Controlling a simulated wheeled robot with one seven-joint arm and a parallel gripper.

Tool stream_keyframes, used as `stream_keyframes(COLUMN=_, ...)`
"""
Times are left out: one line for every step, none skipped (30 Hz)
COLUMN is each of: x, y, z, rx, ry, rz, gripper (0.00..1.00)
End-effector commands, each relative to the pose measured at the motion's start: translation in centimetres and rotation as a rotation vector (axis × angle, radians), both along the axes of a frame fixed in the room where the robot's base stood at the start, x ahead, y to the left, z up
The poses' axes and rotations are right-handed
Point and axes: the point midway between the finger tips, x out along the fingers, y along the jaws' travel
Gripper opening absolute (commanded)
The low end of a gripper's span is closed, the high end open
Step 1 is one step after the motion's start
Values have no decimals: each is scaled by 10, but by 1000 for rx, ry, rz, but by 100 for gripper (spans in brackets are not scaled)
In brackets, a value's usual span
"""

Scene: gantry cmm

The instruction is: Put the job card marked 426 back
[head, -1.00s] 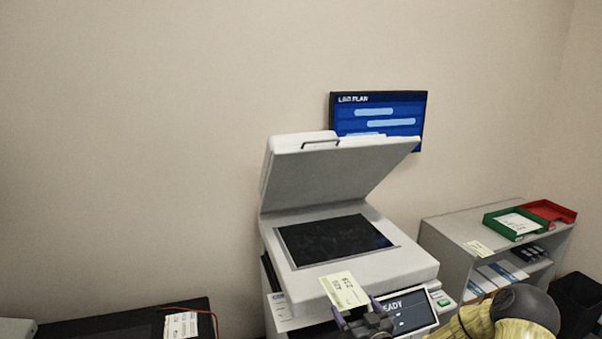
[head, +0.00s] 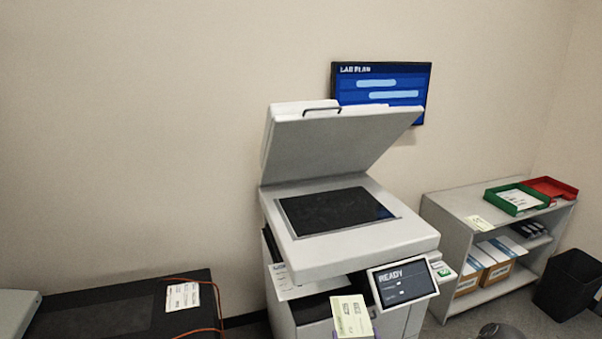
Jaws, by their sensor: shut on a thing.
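A pale yellow card (head: 352,316) with printed lines is at the bottom of the head view, in front of the copier. Its number is too small to read surely. My gripper (head: 356,336) shows only as purple fingertips at the card's lower edge and is shut on it; the rest is below the frame. Another pale yellow card (head: 479,223) lies on top of the grey shelf unit (head: 452,203). A green tray (head: 518,211) with a white paper in it stands there too, with a red tray (head: 550,181) behind it.
The copier (head: 360,247) has its lid (head: 345,147) raised over bare dark glass (head: 335,211); its panel (head: 403,282) reads READY. A black case (head: 95,312) with a white label and orange cable is at left. A black bin (head: 570,285) stands right of the shelf.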

Motion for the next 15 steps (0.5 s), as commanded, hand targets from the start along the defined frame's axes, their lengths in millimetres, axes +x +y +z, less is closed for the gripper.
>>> stream_keyframes(x=-8, y=1, z=-13, rx=4, ry=9, rz=-21, gripper=70)
stream_keyframes(x=-12, y=1, z=-16, rx=3, ry=11, rz=-32, gripper=70)
stream_keyframes(x=-16, y=1, z=-21, rx=0, ry=14, rz=-45, gripper=70)
stream_keyframes(x=-18, y=1, z=-23, rx=-2, ry=16, rz=-52, gripper=70)
stream_keyframes(x=-20, y=1, z=-25, rx=-3, ry=17, rz=-58, gripper=70)
stream_keyframes(x=-22, y=1, z=-26, rx=-5, ry=18, rz=-65, gripper=70)
stream_keyframes(x=-23, y=1, z=-27, rx=-7, ry=18, rz=-68, gripper=70)
stream_keyframes(x=-23, y=1, z=-27, rx=-8, ry=18, rz=-70, gripper=70)
stream_keyframes(x=-23, y=1, z=-27, rx=-8, ry=18, rz=-71, gripper=70)
stream_keyframes(x=-23, y=1, z=-27, rx=-9, ry=18, rz=-71, gripper=70)
stream_keyframes(x=-23, y=1, z=-27, rx=-9, ry=18, rz=-70, gripper=70)
stream_keyframes(x=-23, y=1, z=-27, rx=-9, ry=18, rz=-70, gripper=70)
stream_keyframes(x=-23, y=1, z=-27, rx=-9, ry=18, rz=-70, gripper=70)
stream_keyframes(x=-23, y=1, z=-27, rx=-8, ry=18, rz=-70, gripper=70)
stream_keyframes(x=-23, y=1, z=-27, rx=-8, ry=18, rz=-69, gripper=70)
